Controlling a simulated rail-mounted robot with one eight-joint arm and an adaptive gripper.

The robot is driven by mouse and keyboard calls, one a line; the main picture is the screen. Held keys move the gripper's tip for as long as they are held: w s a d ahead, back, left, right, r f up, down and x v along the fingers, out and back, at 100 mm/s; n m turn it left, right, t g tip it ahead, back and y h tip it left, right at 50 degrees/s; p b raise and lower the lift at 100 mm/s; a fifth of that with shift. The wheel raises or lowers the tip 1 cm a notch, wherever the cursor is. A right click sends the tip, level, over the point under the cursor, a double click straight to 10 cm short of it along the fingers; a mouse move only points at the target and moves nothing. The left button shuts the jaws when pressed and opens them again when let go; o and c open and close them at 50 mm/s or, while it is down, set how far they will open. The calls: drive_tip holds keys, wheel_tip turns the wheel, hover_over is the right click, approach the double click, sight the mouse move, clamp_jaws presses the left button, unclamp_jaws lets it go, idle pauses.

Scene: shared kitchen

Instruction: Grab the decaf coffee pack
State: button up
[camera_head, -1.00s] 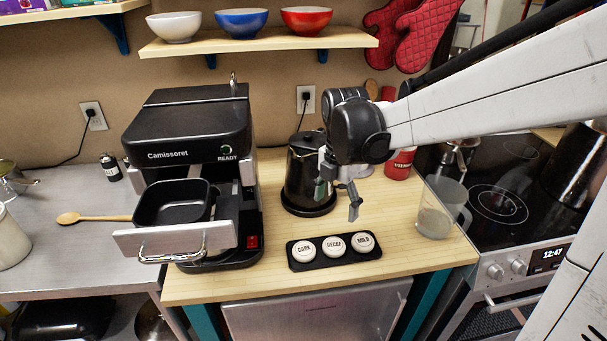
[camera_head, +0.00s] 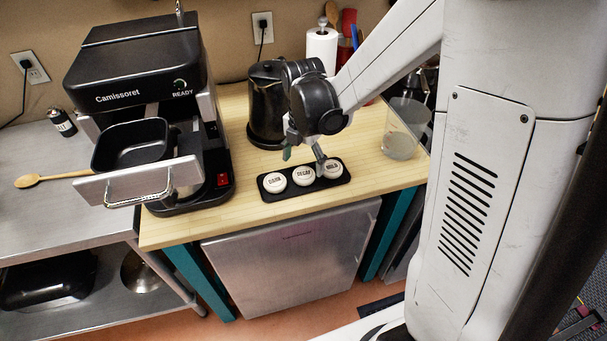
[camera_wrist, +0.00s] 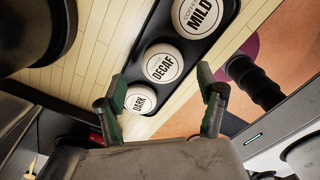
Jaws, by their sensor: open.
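The decaf coffee pack (camera_head: 304,175) is a round white pack labelled DECAF. It sits in the middle of a black tray (camera_head: 344,180), between the dark pack (camera_head: 275,183) on the left and the mild pack (camera_head: 332,168) on the right. My gripper (camera_head: 303,157) is above the tray's back edge, close to the decaf pack. In the wrist view my gripper (camera_wrist: 163,95) is open and empty, with its green-padded fingers spread. The decaf pack (camera_wrist: 163,64) shows ahead of the fingertips there, and the dark pack (camera_wrist: 141,99) lies between the fingers in the picture.
A coffee machine (camera_head: 135,60) with its drawer (camera_head: 140,180) pulled out stands left of the tray. A black kettle (camera_head: 264,105) is behind my gripper. A clear pitcher (camera_head: 402,140) stands at the right edge of the wooden counter (camera_head: 215,215). The counter in front of the tray is clear.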

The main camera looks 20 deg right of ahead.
sight(304, 173)
drive_tip(key=shift+s+f, duration=0.2)
drive_tip(key=shift+f, duration=1.9)
drive_tip(key=shift+c, duration=0.2)
drive_tip(key=c, duration=1)
drive_tip(key=shift+r, duration=0.15)
